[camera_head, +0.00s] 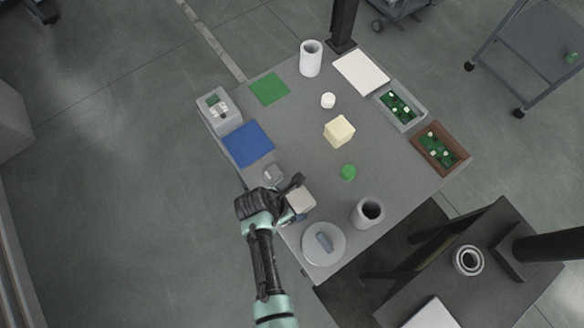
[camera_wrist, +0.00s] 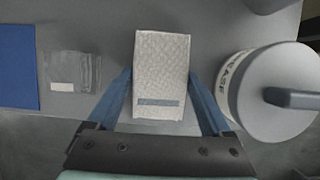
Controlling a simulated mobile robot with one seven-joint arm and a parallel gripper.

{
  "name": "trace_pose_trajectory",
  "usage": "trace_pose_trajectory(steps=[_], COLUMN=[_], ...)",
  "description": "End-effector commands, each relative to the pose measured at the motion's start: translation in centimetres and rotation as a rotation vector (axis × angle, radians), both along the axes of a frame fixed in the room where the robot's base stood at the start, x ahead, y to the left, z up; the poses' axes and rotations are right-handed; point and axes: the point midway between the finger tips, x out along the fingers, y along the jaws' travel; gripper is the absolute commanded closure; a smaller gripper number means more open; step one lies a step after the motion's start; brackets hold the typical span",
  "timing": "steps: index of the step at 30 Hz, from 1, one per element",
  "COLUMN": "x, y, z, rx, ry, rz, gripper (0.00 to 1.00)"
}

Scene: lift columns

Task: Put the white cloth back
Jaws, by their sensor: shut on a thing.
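The white cloth (camera_head: 301,199) is a small folded block at the near-left edge of the grey table. In the wrist view the white cloth (camera_wrist: 161,65) has a textured weave and a grey stripe near its close end. My gripper (camera_head: 292,200) reaches over that table edge. In the wrist view its blue fingers (camera_wrist: 161,85) stand on the left and right sides of the cloth, shut on it. Whether the cloth is raised or touching the table is hard to tell. A flat white sheet (camera_head: 361,73) lies at the table's far edge.
A round lidded tub (camera_head: 323,243) stands close right of my gripper, and a clear bag (camera_wrist: 70,72) lies left. A grey cup (camera_head: 367,212), green disc (camera_head: 348,173), cream block (camera_head: 339,131) and blue mat (camera_head: 248,144) are also there. The dark column (camera_head: 343,22) rises behind.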

Motion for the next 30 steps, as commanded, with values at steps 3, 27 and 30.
trace_pose_trajectory(steps=[3, 27, 30], x=[0.0, -1.4, -1.8], y=[0.0, 2.0, 2.6], z=[-0.3, 6.1, 7.7], rx=[0.0, 0.002, 0.001], ry=[0.0, -0.003, -0.002], rz=[0.0, 0.002, 0.002], gripper=[0.13, 0.0, 0.0])
